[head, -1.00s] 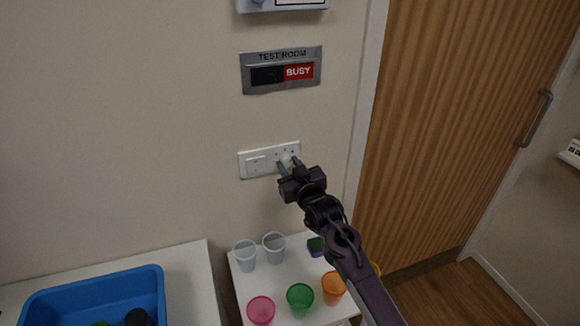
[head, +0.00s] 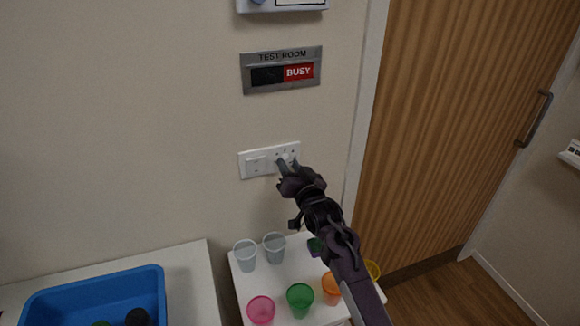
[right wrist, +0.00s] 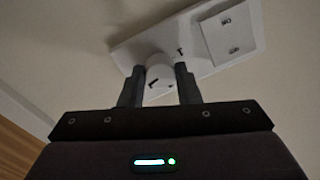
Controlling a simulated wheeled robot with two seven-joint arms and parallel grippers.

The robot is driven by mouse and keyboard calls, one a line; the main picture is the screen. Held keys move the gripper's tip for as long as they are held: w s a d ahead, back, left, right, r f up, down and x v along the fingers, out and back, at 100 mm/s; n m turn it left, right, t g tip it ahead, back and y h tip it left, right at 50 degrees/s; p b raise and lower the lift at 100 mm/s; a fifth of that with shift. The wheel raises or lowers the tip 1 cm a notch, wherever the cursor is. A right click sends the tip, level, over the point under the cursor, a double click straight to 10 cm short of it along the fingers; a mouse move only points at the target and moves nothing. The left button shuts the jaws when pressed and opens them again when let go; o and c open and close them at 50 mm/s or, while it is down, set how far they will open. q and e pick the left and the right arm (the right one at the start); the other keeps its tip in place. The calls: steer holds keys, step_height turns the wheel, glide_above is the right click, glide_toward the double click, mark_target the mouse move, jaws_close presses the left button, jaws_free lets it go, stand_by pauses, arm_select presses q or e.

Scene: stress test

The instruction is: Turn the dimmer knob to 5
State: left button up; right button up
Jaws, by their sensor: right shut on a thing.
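A white wall plate (head: 255,165) with a switch on its left half and a dimmer knob on its right half is fixed to the wall. My right gripper (head: 286,164) is at the knob side of the plate and mostly covers the knob in the head view. In the right wrist view the white round knob (right wrist: 159,70) sits between the two grey fingers, which are shut on it. A small dark mark shows on the knob, and dark marks show on the plate (right wrist: 195,55). I cannot read which number the knob points at. My left gripper is not in view.
A sign reading TEST ROOM BUSY (head: 281,70) is above the plate. Below are a white table with clear cups (head: 245,255) and coloured cups (head: 300,298), and a blue bin (head: 95,285) at the lower left. A wooden door (head: 455,120) is to the right.

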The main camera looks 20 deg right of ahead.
steer(key=shift+m, duration=2.3)
steer(key=o, duration=1)
steer(key=shift+c, duration=0.2)
steer(key=shift+s, duration=0.1)
steer(key=shift+s+f, duration=0.15)
steer(key=shift+s, duration=0.1)
steer(key=s+b, duration=0.2)
steer(key=s, duration=0.5)
steer(key=shift+d, duration=0.25)
